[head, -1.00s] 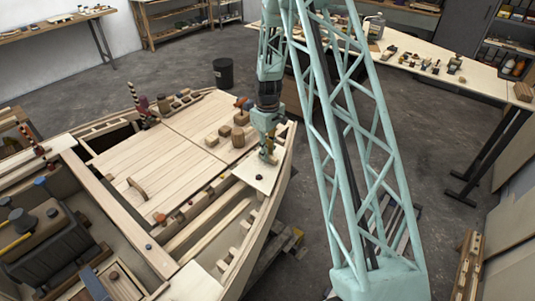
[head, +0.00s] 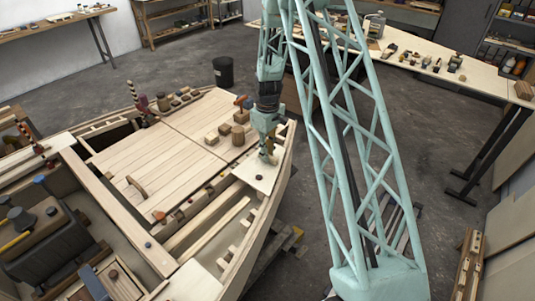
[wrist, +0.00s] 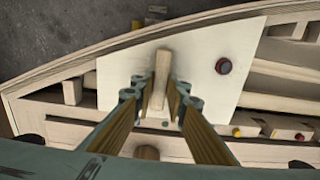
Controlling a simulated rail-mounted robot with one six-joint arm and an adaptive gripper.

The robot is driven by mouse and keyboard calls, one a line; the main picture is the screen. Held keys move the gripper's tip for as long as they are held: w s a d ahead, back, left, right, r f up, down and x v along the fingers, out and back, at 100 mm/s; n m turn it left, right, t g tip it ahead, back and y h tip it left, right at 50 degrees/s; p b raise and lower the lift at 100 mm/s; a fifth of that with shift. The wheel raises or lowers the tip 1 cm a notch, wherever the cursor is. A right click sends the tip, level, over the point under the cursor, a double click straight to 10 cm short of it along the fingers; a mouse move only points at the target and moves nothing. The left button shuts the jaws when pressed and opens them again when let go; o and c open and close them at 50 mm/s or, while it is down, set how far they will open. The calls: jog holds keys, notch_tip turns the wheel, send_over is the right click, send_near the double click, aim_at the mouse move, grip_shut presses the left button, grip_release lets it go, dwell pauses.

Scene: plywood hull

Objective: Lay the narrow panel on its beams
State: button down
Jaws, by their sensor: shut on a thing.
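The narrow panel (head: 247,171) is a pale, tapered sheet at the right side of the hull, beside the planked deck.
The open bay (head: 210,226) with bare beams runs on toward the front. Wooden blocks (head: 238,136) stand on the planked deck (head: 165,152) left of my gripper. The hull's curved rim (head: 272,205) is close on the right. Small coloured knobs line the deck edge.

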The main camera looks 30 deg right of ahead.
jog(key=shift+f, duration=0.2)
jog(key=c, duration=2.5)
grip_release()
jog(key=shift+r, duration=0.15)
notch_tip(320, 180, up, 12)
